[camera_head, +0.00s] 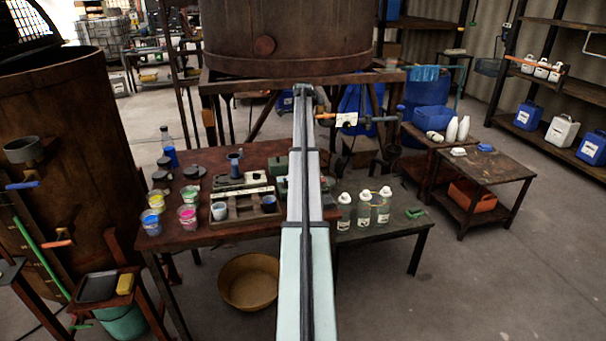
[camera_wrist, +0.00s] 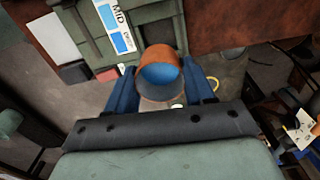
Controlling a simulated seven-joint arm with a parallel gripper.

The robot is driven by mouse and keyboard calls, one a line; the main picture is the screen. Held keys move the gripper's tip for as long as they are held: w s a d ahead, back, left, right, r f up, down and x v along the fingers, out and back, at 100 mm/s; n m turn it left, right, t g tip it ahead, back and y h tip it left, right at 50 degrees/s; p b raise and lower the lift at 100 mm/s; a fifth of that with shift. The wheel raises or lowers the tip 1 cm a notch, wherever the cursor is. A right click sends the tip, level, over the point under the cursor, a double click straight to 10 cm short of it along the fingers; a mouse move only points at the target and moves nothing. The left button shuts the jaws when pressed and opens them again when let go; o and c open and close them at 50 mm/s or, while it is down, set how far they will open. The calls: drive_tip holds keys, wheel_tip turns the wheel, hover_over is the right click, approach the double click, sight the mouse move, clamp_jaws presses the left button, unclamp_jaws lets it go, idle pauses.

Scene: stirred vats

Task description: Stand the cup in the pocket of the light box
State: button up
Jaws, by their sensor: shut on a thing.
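My gripper (camera_wrist: 160,88) shows in the wrist view with its two blue fingers shut on a cup (camera_wrist: 155,56). The cup has an orange-brown outside and a blue inside, and its mouth faces the wrist camera. Beyond it lies a grey-green box (camera_wrist: 98,30) with a label reading "MID" and a dark recess next to the label. The cup overlaps the near part of this recess in the picture; I cannot tell the height between them. I cannot make out which box is the light one. In the head view my arm hides the gripper and the held cup.
The red-brown table (camera_head: 190,238) holds several paint cups, dark lidded jars, a divided tray (camera_head: 240,217) and a green box (camera_head: 283,164). A large rusty vat (camera_head: 285,35) rises behind.

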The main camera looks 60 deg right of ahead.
drive_tip(key=shift+a+f+n, duration=0.1)
drive_tip(key=shift+f+n, duration=0.1)
drive_tip(key=shift+n, duration=0.1)
drive_tip(key=shift+f, duration=0.35)
wheel_tip(320, 180, down, 9)
drive_tip(key=shift+f, duration=0.1)
drive_tip(key=o, duration=1)
drive_tip(key=shift+o, duration=0.2)
wheel_tip(320, 180, up, 12)
drive_tip(key=shift+r, duration=0.15)
